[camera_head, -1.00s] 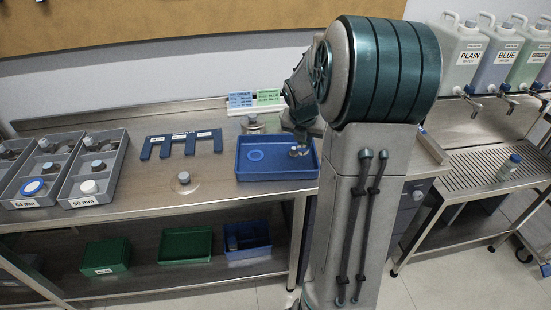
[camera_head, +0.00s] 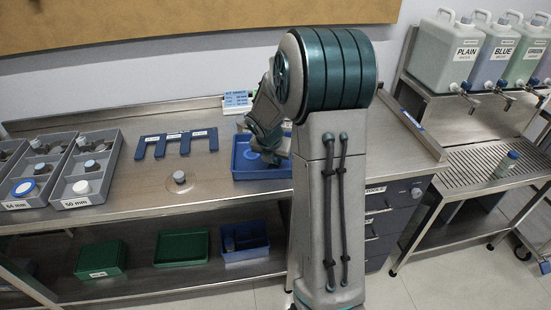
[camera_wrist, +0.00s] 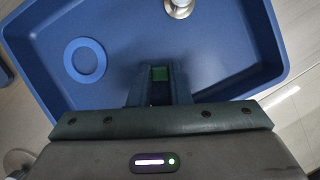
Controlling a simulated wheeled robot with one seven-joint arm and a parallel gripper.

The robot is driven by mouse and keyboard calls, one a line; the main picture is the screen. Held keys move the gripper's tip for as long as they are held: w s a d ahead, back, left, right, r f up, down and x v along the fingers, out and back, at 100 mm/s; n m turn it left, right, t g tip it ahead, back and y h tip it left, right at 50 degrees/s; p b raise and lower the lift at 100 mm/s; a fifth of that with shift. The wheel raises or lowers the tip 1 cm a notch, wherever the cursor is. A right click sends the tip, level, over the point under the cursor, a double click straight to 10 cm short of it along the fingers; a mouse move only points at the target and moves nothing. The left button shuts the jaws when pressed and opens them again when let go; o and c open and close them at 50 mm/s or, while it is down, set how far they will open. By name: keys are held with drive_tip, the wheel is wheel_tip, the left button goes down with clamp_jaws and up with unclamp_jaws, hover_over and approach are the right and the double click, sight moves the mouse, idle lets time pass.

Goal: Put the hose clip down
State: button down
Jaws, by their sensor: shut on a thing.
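My gripper (camera_wrist: 160,84) is shut on a small green piece (camera_wrist: 160,73), which I take to be the hose clip; only a little of it shows between the dark fingers. The gripper is over the blue tray (camera_wrist: 215,85), and I cannot tell whether the clip touches its floor. In the head view my gripper (camera_head: 268,157) is at the blue tray (camera_head: 262,174), and the clip cannot be made out. A lighter blue ring (camera_wrist: 85,60) lies flat in the tray, left of the fingers. A metal round part (camera_wrist: 180,8) stands at the tray's far side.
Grey compartment bins (camera_head: 108,170) stand at the bench's left. A dark blue slotted rack (camera_head: 175,140) and a small round part on a clear disc (camera_head: 179,178) lie left of the tray. Green bins (camera_head: 181,247) are on the lower shelf.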

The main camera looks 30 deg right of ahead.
drive_tip(key=shift+f, duration=0.15)
drive_tip(key=c, duration=1.3)
unclamp_jaws()
drive_tip(key=shift+c, duration=0.2)
